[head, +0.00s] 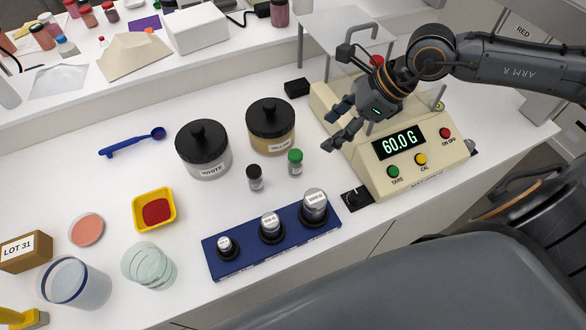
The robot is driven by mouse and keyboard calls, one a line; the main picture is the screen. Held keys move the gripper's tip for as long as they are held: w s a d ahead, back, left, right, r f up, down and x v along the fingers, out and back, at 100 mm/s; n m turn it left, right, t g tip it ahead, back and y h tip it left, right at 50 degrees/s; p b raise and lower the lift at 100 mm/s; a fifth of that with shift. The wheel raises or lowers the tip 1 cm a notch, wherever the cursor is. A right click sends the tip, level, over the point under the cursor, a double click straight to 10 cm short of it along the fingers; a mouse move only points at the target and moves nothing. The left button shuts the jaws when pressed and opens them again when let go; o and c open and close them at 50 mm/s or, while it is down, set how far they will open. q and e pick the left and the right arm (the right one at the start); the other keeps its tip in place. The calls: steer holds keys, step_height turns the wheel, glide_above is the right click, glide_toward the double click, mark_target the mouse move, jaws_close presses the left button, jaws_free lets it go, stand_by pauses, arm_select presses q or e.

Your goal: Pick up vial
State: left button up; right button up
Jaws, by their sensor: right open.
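Two small vials stand upright on the white bench: a black-capped vial (255,180) and a green-capped vial (295,163). My right gripper (333,130) is open and empty, in front of the scale, up and to the right of the green-capped vial and apart from it. A red-topped item (376,61) shows partly behind my right gripper, at the scale; its body is mostly hidden. My left gripper is not in view.
The cream scale (412,172) reads 60.0 G at right, under a clear shield (335,22). A blue weight block (247,262) lies in front. Bench between spoon (130,143) and yellow tray (139,212) is clear.

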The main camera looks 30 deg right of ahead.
mark_target(301, 154)
steer(key=p+x, duration=0.2)
steer(key=x, duration=0.6)
steer(key=shift+a+f, duration=0.1)
steer(key=shift+f, duration=0.25)
steer(key=shift+w+a+f+p, duration=0.2)
steer(key=shift+a+f+p, duration=0.1)
steer(key=shift+p, duration=0.25)
steer(key=p+x, duration=0.1)
steer(key=x, duration=0.2)
steer(key=shift+a+f+p, duration=0.15)
steer(key=shift+a+p, duration=0.05)
steer(key=shift+p, duration=0.2)
steer(key=shift+w+a+f, duration=0.15)
steer(key=shift+w+f, duration=0.05)
steer(key=shift+f, duration=0.3)
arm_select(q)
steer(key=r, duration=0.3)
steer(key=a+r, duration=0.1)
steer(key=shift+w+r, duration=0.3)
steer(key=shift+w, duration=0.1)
arm_select(e)
jaws_close()
